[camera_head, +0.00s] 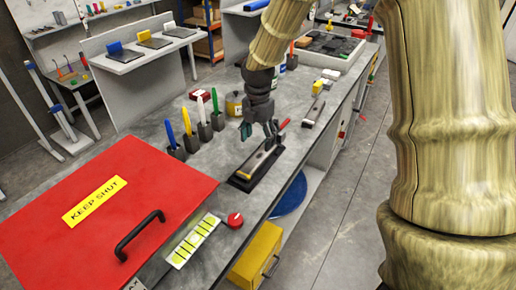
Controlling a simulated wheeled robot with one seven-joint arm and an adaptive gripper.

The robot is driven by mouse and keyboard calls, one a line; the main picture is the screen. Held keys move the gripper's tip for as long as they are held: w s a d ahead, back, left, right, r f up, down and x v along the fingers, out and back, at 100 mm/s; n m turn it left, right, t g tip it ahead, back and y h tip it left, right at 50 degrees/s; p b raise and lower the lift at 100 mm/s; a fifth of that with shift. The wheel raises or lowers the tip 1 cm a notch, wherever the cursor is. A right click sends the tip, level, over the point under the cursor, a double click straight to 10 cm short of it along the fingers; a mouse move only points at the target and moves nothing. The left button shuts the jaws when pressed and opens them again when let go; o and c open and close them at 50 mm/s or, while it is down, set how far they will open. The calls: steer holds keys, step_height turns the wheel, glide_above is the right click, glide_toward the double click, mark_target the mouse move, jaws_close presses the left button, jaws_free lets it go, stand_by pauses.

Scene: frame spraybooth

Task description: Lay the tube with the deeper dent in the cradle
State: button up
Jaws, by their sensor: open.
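My gripper (261,132) hangs open over the grey bench. Its fingers are above a black, tray-like holder (238,183), which may be the cradle. A long, pale tan piece (255,163) lies lengthwise in or on this holder, below the fingers. It may be a tube, but no dent can be made out at this size. A slim red piece (284,124) shows just right of the fingers, partly hidden. A grey bar-shaped thing (314,111) lies farther right. I cannot tell which thing has the deeper dent.
A red lid (130,190) marked KEEP SHUT, with a black handle (139,234), covers the bench's near left. Several upright coloured handles (187,122) stand behind the holder. A red knob (235,220) and yellow-marked strip (192,240) are nearer. My arm blocks the right side.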

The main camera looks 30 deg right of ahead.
steer(key=shift+r+b, duration=0.3)
steer(key=shift+r, duration=1.9)
